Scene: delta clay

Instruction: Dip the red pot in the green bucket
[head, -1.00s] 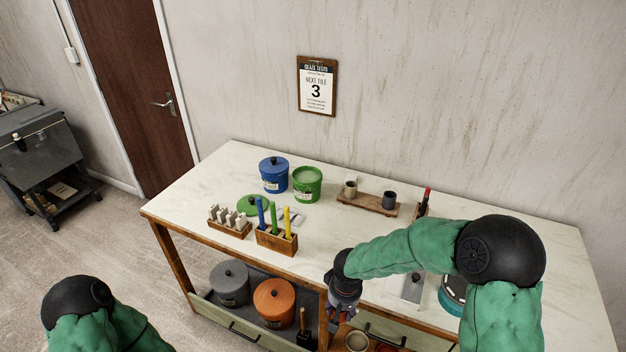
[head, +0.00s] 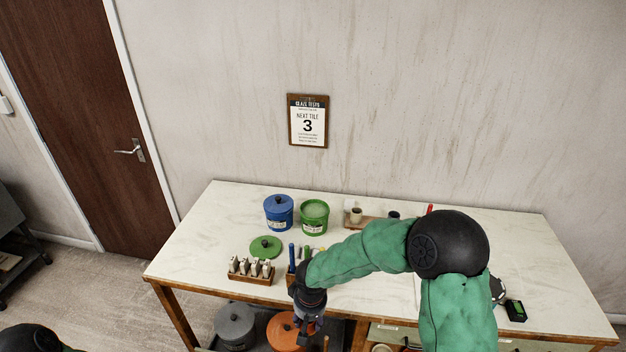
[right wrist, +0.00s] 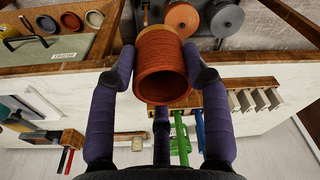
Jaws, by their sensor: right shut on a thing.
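The red pot (right wrist: 163,65) is a ribbed terracotta-red cup with its open mouth toward the camera in the right wrist view. My right gripper (right wrist: 160,57) is shut on it, with its purple fingers on either side. The green bucket (head: 314,219) stands open near the back of the table, with pale green contents. It is beyond my right gripper and apart from it. My left gripper is out of view.
A closed blue bucket (head: 279,214) stands beside the green bucket. A green lid (head: 265,247) and a wooden rack (head: 250,279) of pale pieces are nearer the front. My right forearm partly hides the brush block. Grey (head: 235,328) and orange buckets sit below the tabletop.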

